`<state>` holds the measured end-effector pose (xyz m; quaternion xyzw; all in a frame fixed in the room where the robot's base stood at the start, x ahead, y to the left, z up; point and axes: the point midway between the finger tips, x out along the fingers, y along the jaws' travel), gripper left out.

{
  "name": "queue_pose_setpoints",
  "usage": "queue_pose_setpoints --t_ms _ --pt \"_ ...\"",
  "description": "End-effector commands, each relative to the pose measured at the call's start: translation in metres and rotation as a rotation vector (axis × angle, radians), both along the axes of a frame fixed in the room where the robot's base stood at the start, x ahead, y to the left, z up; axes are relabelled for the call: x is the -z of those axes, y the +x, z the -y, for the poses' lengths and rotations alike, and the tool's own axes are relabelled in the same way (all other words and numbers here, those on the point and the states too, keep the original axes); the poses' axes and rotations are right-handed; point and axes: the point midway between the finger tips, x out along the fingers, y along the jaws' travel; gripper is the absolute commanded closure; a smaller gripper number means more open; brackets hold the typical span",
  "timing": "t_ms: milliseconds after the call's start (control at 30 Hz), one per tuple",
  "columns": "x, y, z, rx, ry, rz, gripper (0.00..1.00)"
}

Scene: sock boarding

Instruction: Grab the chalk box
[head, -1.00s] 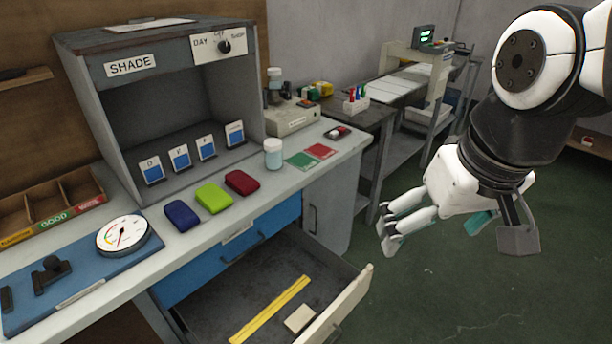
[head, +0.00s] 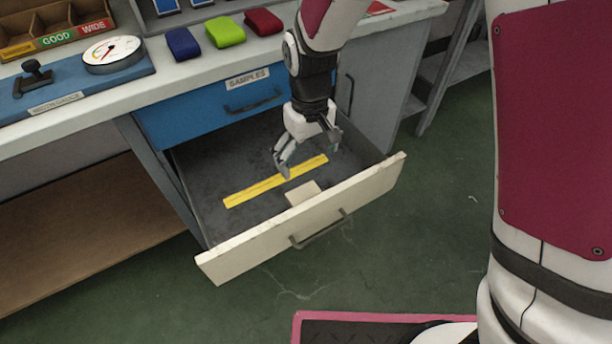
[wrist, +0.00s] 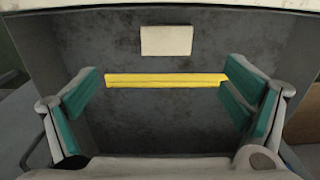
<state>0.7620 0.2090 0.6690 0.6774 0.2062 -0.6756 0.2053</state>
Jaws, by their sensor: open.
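The likely chalk box is a small cream block (head: 303,193) lying on the floor of the open lower drawer, near its front panel. It carries no readable label. It also shows in the wrist view (wrist: 167,41), beyond a yellow ruler-like strip. My gripper (head: 306,166) is over the drawer, pointing down, with its fingers above the strip and behind the block. In the wrist view my gripper (wrist: 160,105) is open with its fingers wide apart and nothing between them but drawer floor and strip below.
The yellow strip (head: 250,189) lies across the drawer (head: 205,165). The drawer's cream front panel (head: 245,247) stands up as a wall. Above is a shut blue drawer (head: 180,121) labelled SAMPLES.

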Motion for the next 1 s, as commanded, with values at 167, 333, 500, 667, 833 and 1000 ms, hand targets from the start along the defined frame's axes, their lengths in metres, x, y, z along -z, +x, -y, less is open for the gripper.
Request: queue_pose_setpoints --t_ms 167,333,500,667,833,1000 --pt "0.023 0.000 -0.002 -0.005 -0.003 -0.005 0.06" --pt "0.057 0.000 -0.002 -0.004 -0.004 -0.006 0.06" --pt "0.082 -0.001 -0.002 -0.004 -0.003 -0.005 0.06" --pt "0.091 0.000 -0.003 -0.004 -0.002 -0.002 0.06" --pt "0.100 -0.001 -0.005 -0.005 -0.002 -0.003 0.06" --pt "0.121 -0.002 -0.010 -0.005 -0.003 -0.003 0.06"
